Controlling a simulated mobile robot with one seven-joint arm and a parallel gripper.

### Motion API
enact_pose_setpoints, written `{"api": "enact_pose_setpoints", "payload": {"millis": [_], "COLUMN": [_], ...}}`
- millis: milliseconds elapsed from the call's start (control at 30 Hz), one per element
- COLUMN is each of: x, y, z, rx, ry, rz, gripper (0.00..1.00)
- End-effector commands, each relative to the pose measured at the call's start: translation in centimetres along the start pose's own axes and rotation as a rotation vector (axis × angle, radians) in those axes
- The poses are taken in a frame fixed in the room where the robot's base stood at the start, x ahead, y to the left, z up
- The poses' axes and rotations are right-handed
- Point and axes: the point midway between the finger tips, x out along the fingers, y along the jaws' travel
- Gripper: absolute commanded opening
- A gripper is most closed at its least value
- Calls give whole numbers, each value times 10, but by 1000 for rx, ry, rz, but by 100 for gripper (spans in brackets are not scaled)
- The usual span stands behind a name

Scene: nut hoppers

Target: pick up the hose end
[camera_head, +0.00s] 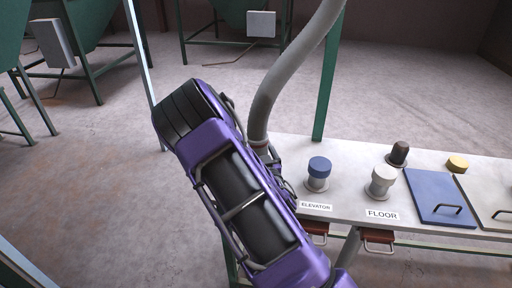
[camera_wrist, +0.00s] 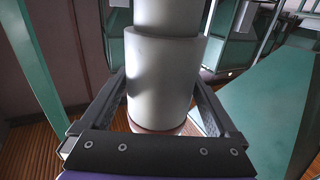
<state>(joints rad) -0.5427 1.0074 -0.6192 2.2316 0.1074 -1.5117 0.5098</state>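The grey hose (camera_head: 290,75) comes down from the top of the head view, and its lower end (camera_head: 258,142) goes behind my purple arm beside the table's left end. In the wrist view the pale hose end (camera_wrist: 160,85), a wide cuff with a brownish lower rim, stands between the two fingers of my gripper (camera_wrist: 160,92). One finger is at each side of the cuff, near its edges. The cuff covers part of the fingertips, so I cannot tell whether they press on it. In the head view my arm hides most of the gripper.
A white table (camera_head: 340,205) carries a blue-capped port (camera_head: 318,172) labelled ELEVATOR, a beige-capped port (camera_head: 381,180) labelled FLOOR, a dark knob (camera_head: 398,153), a yellow cap (camera_head: 457,163) and a blue lid (camera_head: 434,195). Green hopper frames (camera_head: 90,70) stand behind. Floor at left is clear.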

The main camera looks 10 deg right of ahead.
Motion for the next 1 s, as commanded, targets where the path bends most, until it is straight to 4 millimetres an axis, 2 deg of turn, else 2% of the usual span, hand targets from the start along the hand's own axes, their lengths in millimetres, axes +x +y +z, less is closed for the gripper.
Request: {"api": "enact_pose_setpoints", "payload": {"millis": [33,67,400,767,1000], "x": [0,0,0,1,0], "y": [0,0,0,0,0], "z": [0,0,0,-6,-35], "rx": [0,0,0,1,2], "ry": [0,0,0,2,5], "rz": [0,0,0,0,1], "gripper": [84,78,17,15,15]}}
